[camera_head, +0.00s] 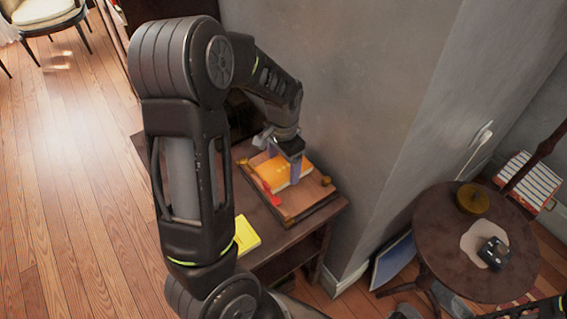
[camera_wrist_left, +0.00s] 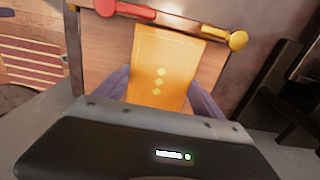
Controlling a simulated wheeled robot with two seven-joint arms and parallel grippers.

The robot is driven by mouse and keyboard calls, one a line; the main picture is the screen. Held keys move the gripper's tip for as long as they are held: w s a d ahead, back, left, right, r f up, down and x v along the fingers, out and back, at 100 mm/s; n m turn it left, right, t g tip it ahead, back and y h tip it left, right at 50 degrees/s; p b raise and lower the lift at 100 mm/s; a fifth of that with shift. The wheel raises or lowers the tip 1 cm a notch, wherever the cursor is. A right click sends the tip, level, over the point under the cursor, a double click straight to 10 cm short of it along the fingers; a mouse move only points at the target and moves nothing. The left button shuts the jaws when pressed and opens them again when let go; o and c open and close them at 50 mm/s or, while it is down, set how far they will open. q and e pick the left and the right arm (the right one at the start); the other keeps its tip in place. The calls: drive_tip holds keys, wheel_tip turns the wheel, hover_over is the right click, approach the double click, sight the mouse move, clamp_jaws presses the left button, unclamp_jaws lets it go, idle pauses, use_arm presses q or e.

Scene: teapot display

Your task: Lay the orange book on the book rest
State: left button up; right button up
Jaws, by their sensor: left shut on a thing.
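The orange book (camera_head: 292,175) is over the wooden book rest (camera_head: 318,190) on the small table by the wall. My left gripper (camera_head: 288,160) is shut on the book from above. In the left wrist view the orange book (camera_wrist_left: 160,62) shows its cover with several yellow diamonds, between my two fingers (camera_wrist_left: 158,92). The book rest (camera_wrist_left: 112,50) spreads behind it there, with a red piece (camera_wrist_left: 135,10) and a yellow knob (camera_wrist_left: 238,39) at its edge. I cannot tell whether the book touches the rest. My right gripper is not in view.
A yellow book (camera_head: 246,235) lies on the table (camera_head: 258,222) in front of the rest, partly behind my left arm. A grey wall (camera_head: 340,80) stands close behind the table. A round dark table (camera_head: 450,262) with small items is at the right. Open wooden floor lies left.

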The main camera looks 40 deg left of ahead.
sight(283, 167)
use_arm(q)
drive_tip(key=shift+f, duration=0.15)
drive_tip(key=o, duration=1.6)
wheel_tip(283, 167, up, 12)
drive_tip(key=shift+r, duration=0.2)
